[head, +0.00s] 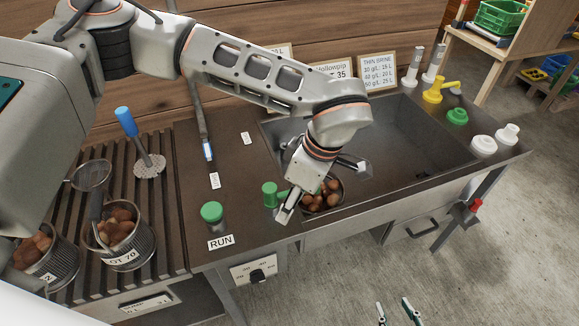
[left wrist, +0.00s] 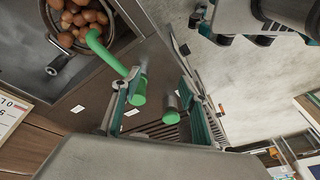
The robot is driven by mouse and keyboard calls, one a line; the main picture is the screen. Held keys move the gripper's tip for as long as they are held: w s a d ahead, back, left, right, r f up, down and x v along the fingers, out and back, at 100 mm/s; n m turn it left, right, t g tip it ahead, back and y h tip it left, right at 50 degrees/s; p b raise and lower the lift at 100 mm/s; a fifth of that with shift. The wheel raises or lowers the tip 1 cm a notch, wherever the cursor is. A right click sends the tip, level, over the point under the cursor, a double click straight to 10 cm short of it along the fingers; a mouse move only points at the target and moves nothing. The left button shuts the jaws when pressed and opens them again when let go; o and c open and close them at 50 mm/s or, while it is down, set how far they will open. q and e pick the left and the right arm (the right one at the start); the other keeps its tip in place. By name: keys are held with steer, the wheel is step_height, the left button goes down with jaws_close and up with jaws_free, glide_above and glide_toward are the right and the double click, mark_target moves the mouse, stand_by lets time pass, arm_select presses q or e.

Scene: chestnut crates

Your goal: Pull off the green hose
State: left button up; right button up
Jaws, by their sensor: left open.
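The green hose (head: 270,194) runs from the pot of chestnuts (head: 340,201) at the front of the sink. In the left wrist view, the green hose (left wrist: 103,50) leaves the pot and ends in a thick green end beside one finger. My left gripper (head: 287,211) is over the counter beside the hose and partly covers it. In the left wrist view, my left gripper (left wrist: 157,108) is open, with the hose end between its spread fingers and apart from the far one. My right gripper (head: 394,308) is open and empty at the bottom edge, over the floor.
A green-capped RUN button (head: 212,211) stands left of the hose. The sink (head: 400,125) is otherwise mostly clear. Yellow, green and white fittings (head: 456,116) line its right rim. Baskets of chestnuts (head: 146,247) stand on the slatted rack at left.

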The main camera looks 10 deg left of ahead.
mark_target(271, 188)
arm_select(q)
steer(key=shift+t+y, duration=0.6)
steer(key=w+a, duration=0.1)
steer(key=w+a+r, duration=0.2)
steer(key=w, duration=0.1)
steer(key=shift+a+r, duration=0.1)
steer(key=shift+a, duration=0.25)
steer(key=shift+x, duration=3.8)
jaws_close()
steer(key=c, duration=0.7)
jaws_free()
steer(key=shift+c, duration=0.2)
jaws_close()
steer(key=shift+r+p, duration=0.55)
steer(key=shift+r, duration=0.05)
